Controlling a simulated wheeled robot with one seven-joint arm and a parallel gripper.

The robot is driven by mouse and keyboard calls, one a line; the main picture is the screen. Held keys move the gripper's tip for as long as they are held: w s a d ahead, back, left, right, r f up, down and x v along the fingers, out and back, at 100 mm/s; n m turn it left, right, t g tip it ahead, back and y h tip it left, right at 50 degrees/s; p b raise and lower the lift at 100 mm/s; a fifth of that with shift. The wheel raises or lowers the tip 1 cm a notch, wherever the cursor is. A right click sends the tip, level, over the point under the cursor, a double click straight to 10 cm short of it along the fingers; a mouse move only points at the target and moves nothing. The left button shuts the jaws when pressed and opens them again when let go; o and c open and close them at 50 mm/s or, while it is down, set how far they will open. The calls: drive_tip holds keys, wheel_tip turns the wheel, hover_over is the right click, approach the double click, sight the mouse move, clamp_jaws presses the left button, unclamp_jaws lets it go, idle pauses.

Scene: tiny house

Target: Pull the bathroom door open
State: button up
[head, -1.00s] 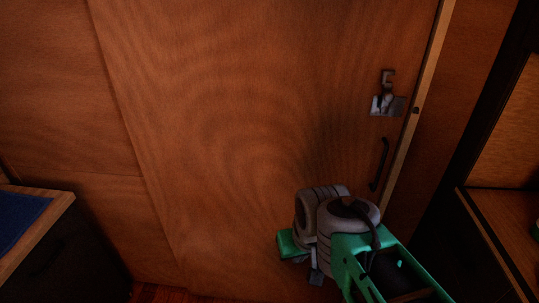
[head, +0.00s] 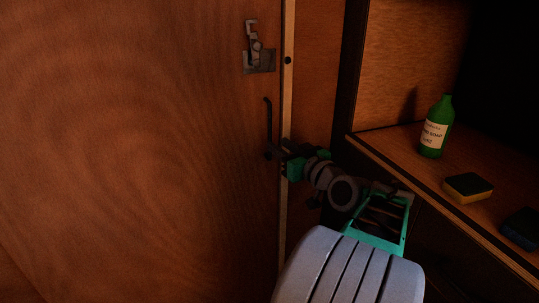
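The bathroom door (head: 140,130) is a brown wooden panel that fills the left of the head view. A dark vertical bar handle (head: 268,125) sits near its right edge, below a grey metal latch (head: 258,55). The door looks shut against the pale frame strip (head: 287,100). My gripper (head: 275,151) is at the lower end of the handle, reaching in from the right. Its fingers are small and dark here. I cannot tell whether they touch the handle or are closed around it.
On the right, a wooden shelf (head: 400,158) holds a green soap bottle (head: 435,127), a yellow and dark sponge (head: 467,187) and a dark blue item (head: 520,228). The shelf's edge is close to my arm. The area in front of the door's left part is clear.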

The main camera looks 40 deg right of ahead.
sight(271, 135)
drive_tip(key=w, duration=0.2)
drive_tip(key=w+d, duration=0.1)
drive_tip(key=w, duration=0.1)
drive_tip(key=w+p, duration=0.1)
drive_tip(key=w, duration=0.2)
drive_tip(key=shift+w+d+r, duration=0.1)
drive_tip(key=shift+d+r, duration=0.15)
drive_tip(key=shift+r, duration=0.05)
clamp_jaws()
idle(1.1)
